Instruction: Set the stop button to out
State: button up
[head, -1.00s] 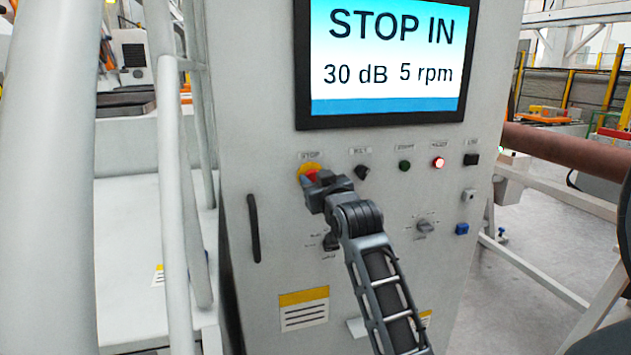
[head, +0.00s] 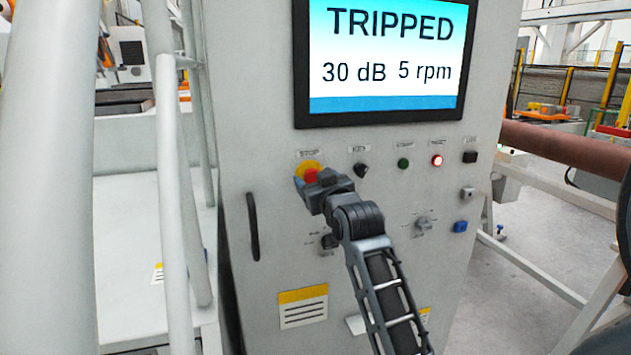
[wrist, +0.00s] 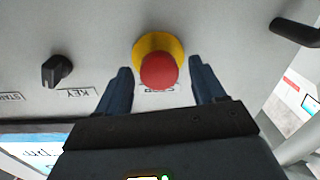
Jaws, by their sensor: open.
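The red stop button (head: 311,176) with its yellow surround (head: 305,167) is on the grey cabinet panel, below the screen at the left end of a row of controls. In the wrist view the red button (wrist: 159,71) stands between the two fingers of my gripper (wrist: 162,88). The fingers are apart, with a gap on each side of the button. In the head view my gripper (head: 318,188) is at the button and hides part of it. The screen (head: 390,60) reads "TRIPPED", "30 dB" and "5 rpm".
A black key switch (head: 361,171), a green button (head: 403,163), a lit red lamp (head: 437,160) and a black switch (head: 470,157) continue the row. A black handle (head: 253,226) is at lower left. White rails (head: 185,180) stand left of the cabinet.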

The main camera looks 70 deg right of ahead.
jog(key=b+v, duration=0.1)
jog(key=v, duration=0.7)
jog(key=shift+d, duration=0.1)
dwell(0.4)
jog(key=s+a+f+n+t+y, duration=0.1)
jog(key=a+f+n+y, duration=0.15)
jog(key=a+f, duration=0.65)
jog(key=s+a+f+n+t+y, duration=0.1)
jog(key=s+a+f+t+y, duration=0.2)
jog(key=a, duration=0.9)
jog(key=s+a+f+n+y, duration=0.1)
jog(key=s+a+y, duration=0.3)
jog(key=s+a, duration=0.4)
jog(key=s+a+f+n+g+y, duration=0.1)
jog(key=s+a+f+n+y, duration=0.1)
jog(key=s+a, duration=0.5)
jog(key=s+n+y, duration=0.1)
jog(key=s, duration=0.2)
jog(key=shift+a+f+y, duration=0.3)
jog(key=shift+a+y, duration=0.05)
jog(key=shift+a, duration=0.05)
